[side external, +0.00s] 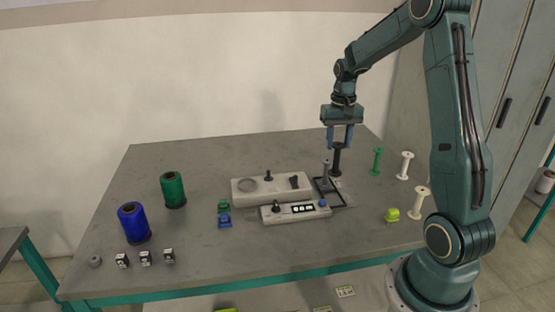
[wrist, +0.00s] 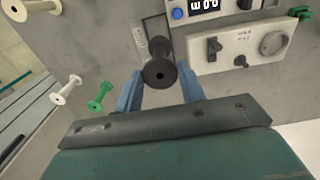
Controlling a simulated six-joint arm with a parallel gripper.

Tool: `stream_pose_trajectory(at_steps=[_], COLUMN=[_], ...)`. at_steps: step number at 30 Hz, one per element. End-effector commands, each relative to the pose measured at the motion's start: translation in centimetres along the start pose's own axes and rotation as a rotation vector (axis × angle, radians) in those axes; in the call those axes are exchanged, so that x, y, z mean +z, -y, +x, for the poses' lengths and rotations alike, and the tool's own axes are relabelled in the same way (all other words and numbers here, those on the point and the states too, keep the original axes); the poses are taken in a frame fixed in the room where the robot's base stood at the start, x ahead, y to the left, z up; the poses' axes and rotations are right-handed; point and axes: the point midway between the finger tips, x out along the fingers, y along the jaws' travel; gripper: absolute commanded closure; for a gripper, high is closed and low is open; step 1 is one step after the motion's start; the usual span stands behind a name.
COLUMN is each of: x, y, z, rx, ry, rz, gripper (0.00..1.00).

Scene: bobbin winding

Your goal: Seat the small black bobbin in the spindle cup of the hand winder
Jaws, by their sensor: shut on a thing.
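My gripper (side external: 340,142) is shut on the black bobbin (side external: 337,160), which hangs upright below the fingers near the right side of the winder. In the wrist view the bobbin (wrist: 160,73) is seen end-on between the two blue fingers, its round flange with a centre hole facing the camera. I cannot make out the spindle cup clearly; in the wrist view the bobbin covers part of that outlined area. Whether the bobbin touches anything below is unclear.
Two pale control boxes, a rear one (side external: 245,195) and a front one with display (side external: 275,217), sit left of the bobbin. Green (side external: 377,162) and white bobbins (side external: 406,165) stand to the right, near a yellow-green object (side external: 391,215). Blue (side external: 133,222) and green spools (side external: 173,190) stand far left.

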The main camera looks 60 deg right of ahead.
Motion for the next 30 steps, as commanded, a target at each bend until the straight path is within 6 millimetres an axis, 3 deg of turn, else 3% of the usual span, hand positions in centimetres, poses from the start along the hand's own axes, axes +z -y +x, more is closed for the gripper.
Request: stream_pose_trajectory(at_steps=[6,12,23,30], x=[0.0,-0.2,-3.2,-5.6], y=[0.0,0.3,5.2,11.2], z=[-4.2,-6.8,-6.9,-7.1], rx=[0.000,0.000,0.000,0.000], ry=[-0.005,-0.002,0.000,0.000], rz=[0.000,-0.007,-0.117,-0.238], gripper=[0.74,0.74,0.74,0.74])
